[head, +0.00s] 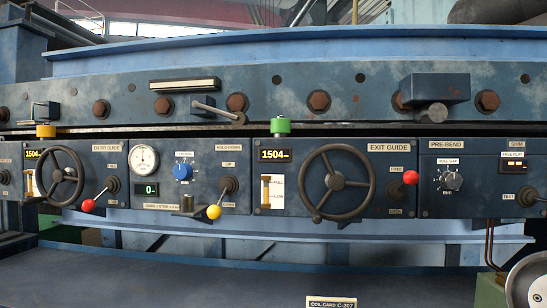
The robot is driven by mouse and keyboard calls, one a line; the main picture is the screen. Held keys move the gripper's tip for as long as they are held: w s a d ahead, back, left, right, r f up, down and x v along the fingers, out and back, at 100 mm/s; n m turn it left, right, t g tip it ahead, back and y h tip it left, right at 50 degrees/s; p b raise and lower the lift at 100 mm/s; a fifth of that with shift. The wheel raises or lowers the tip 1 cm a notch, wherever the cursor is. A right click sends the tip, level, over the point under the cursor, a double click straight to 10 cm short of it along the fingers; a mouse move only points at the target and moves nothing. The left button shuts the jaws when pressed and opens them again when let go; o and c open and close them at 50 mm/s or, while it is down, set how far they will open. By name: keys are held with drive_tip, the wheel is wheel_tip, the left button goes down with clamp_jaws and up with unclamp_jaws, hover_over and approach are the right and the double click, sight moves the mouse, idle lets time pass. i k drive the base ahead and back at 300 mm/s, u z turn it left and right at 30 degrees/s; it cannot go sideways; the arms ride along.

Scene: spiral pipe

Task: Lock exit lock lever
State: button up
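The exit lock lever (410,178) has a red ball knob and sits on the exit guide panel (300,206), right of the large black handwheel (335,183). Its ball is upper right of its dark pivot, nearer the upper label, which seems to read FREE, than the lower label, which seems to read LOCK. The small lettering is hard to read. My gripper is not in view.
The entry guide panel at left has a handwheel (60,177) and another red-ball lever (89,205). A yellow-ball lever (214,211) is on the hold-down panel. A pre-bend panel (475,193) adjoins at right. A blue ledge (180,278) runs below.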

sight(411, 178)
drive_tip(key=z, duration=0.9)
drive_tip(key=i, duration=0.55)
drive_tip(key=u, duration=0.8)
